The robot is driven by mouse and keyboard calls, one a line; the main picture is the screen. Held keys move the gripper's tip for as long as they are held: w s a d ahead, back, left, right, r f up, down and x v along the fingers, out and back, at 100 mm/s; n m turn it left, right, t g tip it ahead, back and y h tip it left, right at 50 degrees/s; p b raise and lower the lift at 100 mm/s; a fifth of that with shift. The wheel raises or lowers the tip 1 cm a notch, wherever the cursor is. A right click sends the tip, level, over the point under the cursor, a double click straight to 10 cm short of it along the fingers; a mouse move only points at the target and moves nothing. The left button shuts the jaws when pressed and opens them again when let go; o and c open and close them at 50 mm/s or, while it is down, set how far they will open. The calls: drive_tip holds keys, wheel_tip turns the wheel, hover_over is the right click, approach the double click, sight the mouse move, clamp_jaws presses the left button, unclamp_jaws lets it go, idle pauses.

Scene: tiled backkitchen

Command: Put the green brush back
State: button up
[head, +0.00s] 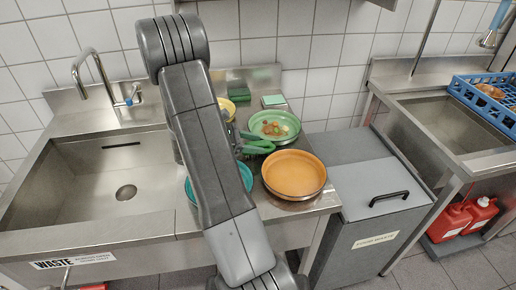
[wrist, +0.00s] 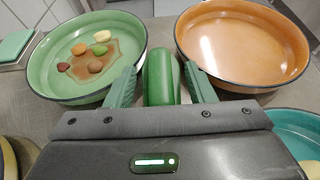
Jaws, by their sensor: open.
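A green rounded piece, apparently the green brush (wrist: 160,72), lies between the two fingers of my gripper (wrist: 161,90) in the wrist view. A gap shows on each side of it, so the fingers are open around it and not clamped. In the head view my gripper (head: 258,144) is low over the steel counter, between the green plate and the orange plate. Its green fingers and the brush blend together there, and my arm hides part of the area. The brush's far end and bristles cannot be made out.
A green pan with food scraps (head: 274,125) and an orange pan (head: 294,174) flank my gripper closely. A sink (head: 95,185) is left, a food-waste bin (head: 375,188) right.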

clamp_jaws()
